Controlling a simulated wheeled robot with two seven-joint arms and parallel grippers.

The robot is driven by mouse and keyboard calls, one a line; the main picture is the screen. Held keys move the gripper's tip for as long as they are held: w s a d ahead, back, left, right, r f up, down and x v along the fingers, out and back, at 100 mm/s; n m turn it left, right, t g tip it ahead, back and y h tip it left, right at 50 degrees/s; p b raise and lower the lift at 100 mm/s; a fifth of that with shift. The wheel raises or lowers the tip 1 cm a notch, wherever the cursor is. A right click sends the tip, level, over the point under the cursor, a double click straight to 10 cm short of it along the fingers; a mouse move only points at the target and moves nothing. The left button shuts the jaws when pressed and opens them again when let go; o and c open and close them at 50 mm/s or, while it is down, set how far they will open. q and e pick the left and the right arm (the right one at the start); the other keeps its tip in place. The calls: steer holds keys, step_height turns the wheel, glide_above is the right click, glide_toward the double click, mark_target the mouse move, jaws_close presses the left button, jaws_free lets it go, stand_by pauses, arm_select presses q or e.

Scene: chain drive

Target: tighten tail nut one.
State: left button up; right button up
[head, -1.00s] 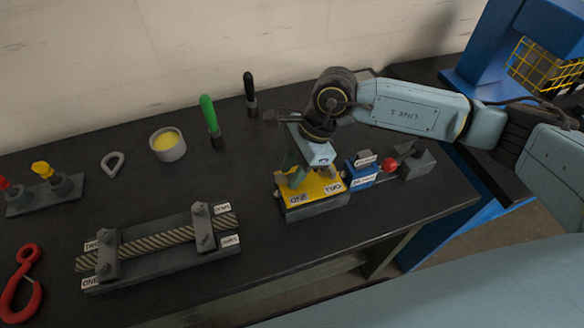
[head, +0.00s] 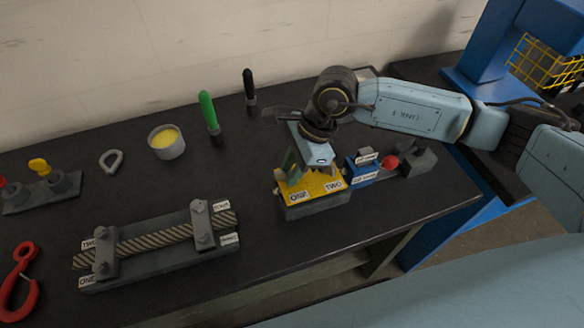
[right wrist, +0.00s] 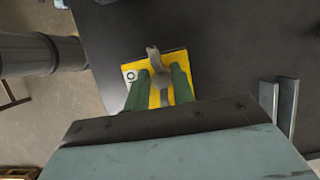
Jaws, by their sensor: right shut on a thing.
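A dark block with a yellow top (head: 312,187) carries labels ONE (head: 299,197) and TWO (head: 333,187). My right gripper (right wrist: 158,85) points down over it, its green fingers shut on a small grey metal piece (right wrist: 153,56) whose curved end shows above the yellow top. In the head view the gripper (head: 300,175) hides most of that piece. A rope in a grey clamp fixture (head: 160,262) lies at the left, with bolted plates and labels ONE (head: 87,282) and TWO (head: 89,244) at its left end. No label reads tail. My left gripper is out of view.
A blue block (head: 361,175) with small labels and a red ball (head: 390,163) stand just right of the yellow block. A green-handled tool (head: 209,112), a cup of yellow stuff (head: 166,142) and a red hook (head: 18,280) are farther left. The table front is clear.

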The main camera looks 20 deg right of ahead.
steer(key=o, duration=0.6)
steer(key=shift+o, duration=0.2)
steer(key=b+v, duration=0.1)
steer(key=v, duration=1.2)
steer(key=shift+d+r, duration=0.15)
steer(key=shift+r, duration=0.05)
